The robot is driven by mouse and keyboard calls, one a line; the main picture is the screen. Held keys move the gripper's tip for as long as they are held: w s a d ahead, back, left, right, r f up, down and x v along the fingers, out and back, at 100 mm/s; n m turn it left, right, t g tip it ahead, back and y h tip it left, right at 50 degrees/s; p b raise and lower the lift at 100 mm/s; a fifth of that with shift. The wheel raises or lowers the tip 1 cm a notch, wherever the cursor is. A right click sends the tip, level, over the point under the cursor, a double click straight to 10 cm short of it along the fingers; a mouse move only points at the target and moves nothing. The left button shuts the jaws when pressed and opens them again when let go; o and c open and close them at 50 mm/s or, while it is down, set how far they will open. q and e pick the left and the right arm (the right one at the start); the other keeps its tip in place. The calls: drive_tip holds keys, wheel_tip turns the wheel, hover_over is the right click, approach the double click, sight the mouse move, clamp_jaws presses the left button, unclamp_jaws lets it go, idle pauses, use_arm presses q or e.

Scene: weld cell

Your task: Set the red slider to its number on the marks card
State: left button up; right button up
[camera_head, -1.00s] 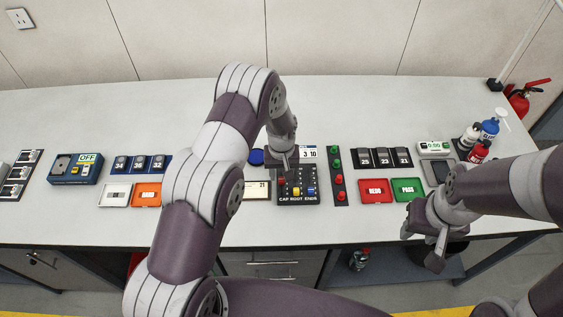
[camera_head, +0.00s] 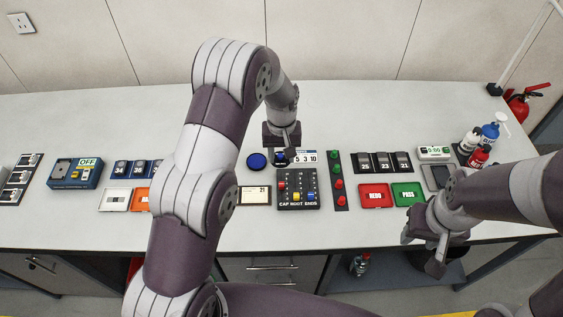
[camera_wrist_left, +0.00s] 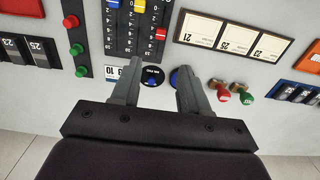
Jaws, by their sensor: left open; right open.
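The dark slider panel (camera_head: 297,205) has red (camera_head: 282,185), yellow (camera_head: 297,197) and blue (camera_head: 311,195) sliders. The red slider also shows in the left wrist view (camera_wrist_left: 160,33); its exact scale value is too small to read surely. The marks card (camera_head: 305,156) lies behind the panel and seems to read 5, 3, 10. It is partly hidden by a finger in the left wrist view (camera_wrist_left: 115,73). My left gripper (camera_head: 284,151) is open and empty, behind the panel over a dark dial, apart from the red slider. My right gripper (camera_head: 436,260) is open at the table's front edge.
A dark dial with a blue centre (camera_wrist_left: 152,76) shows between my left fingers. A blue round button (camera_head: 257,160) is left of it. A strip of green and red buttons (camera_head: 338,180) stands right of the panel. A card marked 21 (camera_head: 255,196) lies left.

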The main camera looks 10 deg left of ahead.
sight(282, 181)
use_arm(q)
wheel_tip(282, 181, down, 12)
drive_tip(key=p, duration=0.3)
drive_tip(key=shift+r+p, duration=0.1)
drive_tip(key=shift+p, duration=0.3)
drive_tip(key=shift+f, duration=0.5)
clamp_jaws()
drive_tip(key=shift+w+f+b, duration=0.25)
drive_tip(key=shift+f+b, duration=0.05)
drive_tip(key=shift+b, duration=0.65)
drive_tip(key=shift+a+r, duration=0.1)
drive_tip(key=shift+r, duration=0.25)
unclamp_jaws()
